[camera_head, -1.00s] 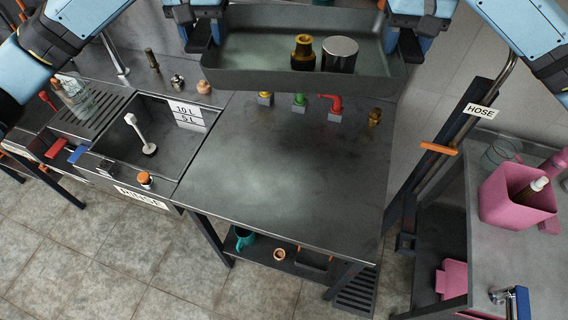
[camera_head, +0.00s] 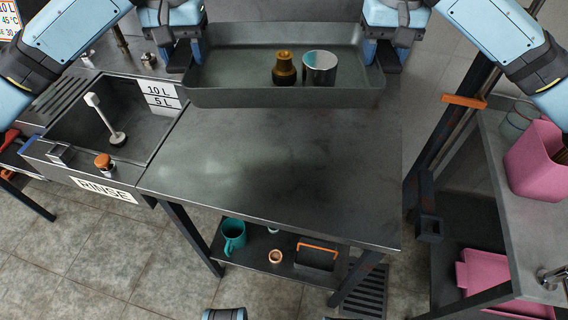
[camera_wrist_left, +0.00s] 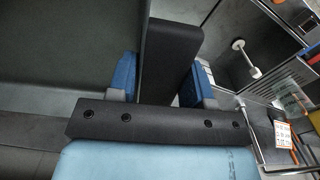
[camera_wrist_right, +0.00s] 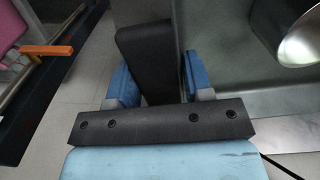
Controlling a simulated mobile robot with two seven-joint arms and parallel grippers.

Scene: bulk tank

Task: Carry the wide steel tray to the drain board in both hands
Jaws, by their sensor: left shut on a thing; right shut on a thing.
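The wide steel tray (camera_head: 240,98) is level in front of me at the far side of the steel worktop (camera_head: 265,170). It holds a brass fitting (camera_head: 284,70) and a shiny steel cup (camera_head: 320,68), both upright. My left gripper (camera_head: 181,58) is shut on the tray's left dark handle, which shows in the left wrist view (camera_wrist_left: 168,60). My right gripper (camera_head: 385,56) is shut on the right dark handle, seen in the right wrist view (camera_wrist_right: 150,60). I cannot tell whether the tray's underside touches the worktop. A ribbed draining surface (camera_head: 68,95) lies left of the sink.
The sink (camera_head: 100,140), marked RINSE, adjoins the worktop's left side. An orange-handled dark post (camera_head: 462,101) and a side bench (camera_head: 510,205) with a pink bin (camera_head: 540,160) stand to the right. The worktop's front half is clear.

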